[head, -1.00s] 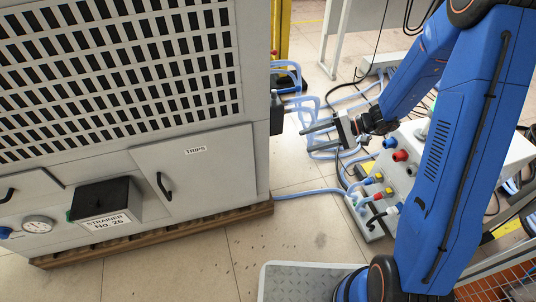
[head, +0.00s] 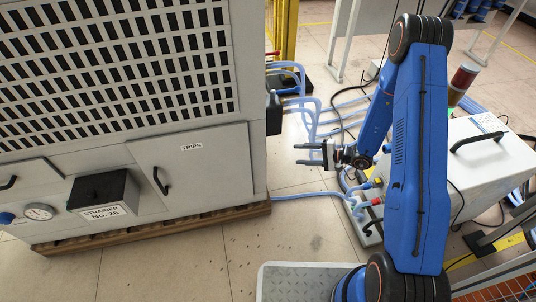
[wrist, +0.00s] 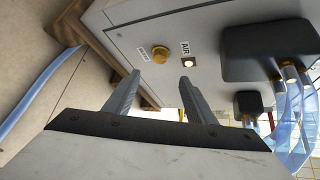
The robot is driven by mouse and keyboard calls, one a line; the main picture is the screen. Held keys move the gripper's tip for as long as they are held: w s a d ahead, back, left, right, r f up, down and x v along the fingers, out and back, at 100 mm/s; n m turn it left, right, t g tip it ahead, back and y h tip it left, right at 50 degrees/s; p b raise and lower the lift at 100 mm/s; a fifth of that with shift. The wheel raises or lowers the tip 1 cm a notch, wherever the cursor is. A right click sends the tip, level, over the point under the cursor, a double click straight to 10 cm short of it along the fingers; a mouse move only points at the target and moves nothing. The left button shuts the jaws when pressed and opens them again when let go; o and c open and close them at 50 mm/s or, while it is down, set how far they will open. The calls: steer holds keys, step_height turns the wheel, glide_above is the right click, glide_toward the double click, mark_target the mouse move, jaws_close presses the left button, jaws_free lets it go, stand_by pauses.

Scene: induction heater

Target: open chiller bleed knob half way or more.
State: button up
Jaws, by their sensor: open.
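The chiller bleed knob (wrist: 160,56), small, round and brass-yellow, sits on the pale side panel of the chiller in the wrist view, beside a small label too tilted to read surely. In the head view that side is hidden by the chiller cabinet (head: 195,180) at the left. My gripper (wrist: 159,77) is open and empty. Its fingers point toward the panel, and the knob shows between and just beyond the fingertips, apart from them. In the head view my gripper (head: 298,154) is right of the cabinet, clear of it.
An AIR label (wrist: 185,48) with a light fitting below it is right of the knob. Dark housings (wrist: 268,50) with brass fittings and blue hoses (wrist: 292,125) stand farther right. Blue hoses (head: 315,115) cross the floor. A white box (head: 475,150) stands behind my arm.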

steer(key=x, duration=1.6)
steer(key=shift+a, duration=0.25)
steer(key=c, duration=0.9)
steer(key=shift+f, duration=0.1)
